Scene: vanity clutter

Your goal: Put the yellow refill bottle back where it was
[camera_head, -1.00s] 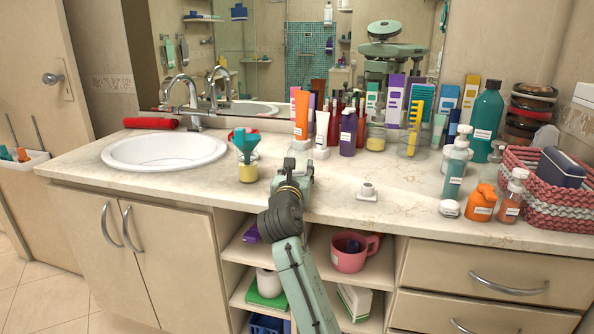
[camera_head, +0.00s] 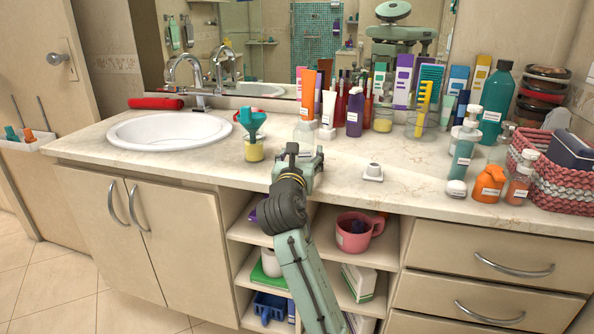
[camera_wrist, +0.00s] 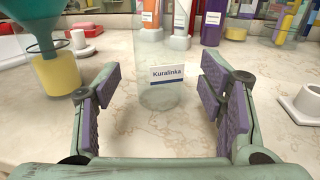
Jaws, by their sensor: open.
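The yellow bottle (camera_head: 254,151) stands upright on the counter, right of the sink, with a teal funnel (camera_head: 251,121) in its top. It also shows at the left of the wrist view (camera_wrist: 57,75), outside my left finger. My gripper (camera_head: 308,158) is low over the counter's front part, right of the yellow bottle. In the wrist view its fingers (camera_wrist: 158,92) are apart and empty. A clear, empty-looking bottle labelled Kuralinka (camera_wrist: 160,98) stands beyond and between them; I cannot tell whether it is within their reach.
A small white holder (camera_head: 373,173) is right of my gripper, also in the wrist view (camera_wrist: 304,103). Tubes and bottles crowd the back by the mirror. An orange bottle (camera_head: 489,184) and a woven basket (camera_head: 555,190) stand at the right. The middle right counter is fairly clear.

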